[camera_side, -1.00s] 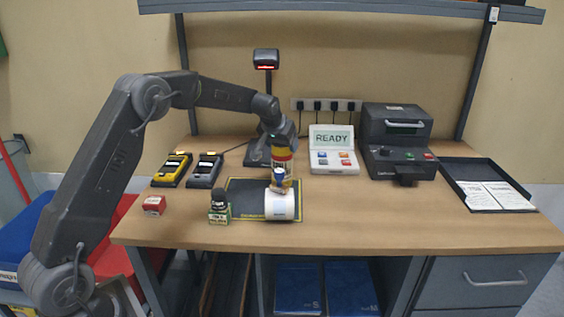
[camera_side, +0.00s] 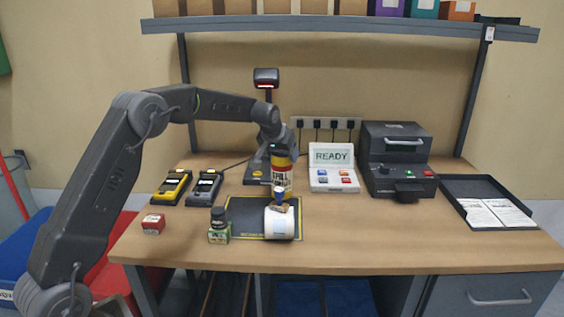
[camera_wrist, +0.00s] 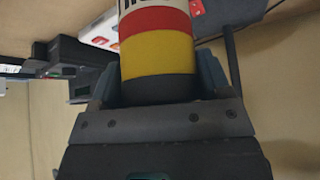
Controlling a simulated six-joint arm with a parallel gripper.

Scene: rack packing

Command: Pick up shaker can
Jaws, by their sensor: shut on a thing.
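The shaker can (camera_side: 282,177), banded in yellow, red and white, hangs below my gripper (camera_side: 281,157) over the dark mat (camera_side: 246,211). My gripper is shut on it. The wrist view shows the can (camera_wrist: 157,52) with black, yellow, red and white bands between the two fingers (camera_wrist: 157,85). The far end of the can is cut off there. In the side view, a small blue and brown piece (camera_side: 279,198) shows just under the can, above a white cylinder (camera_side: 280,224) lying on the mat. I cannot tell whether that piece touches the can.
Yellow (camera_side: 172,187) and grey (camera_side: 204,188) handheld devices lie behind. A READY panel (camera_side: 333,178), black machine (camera_side: 394,160) and black tray (camera_side: 468,188) are to the right.

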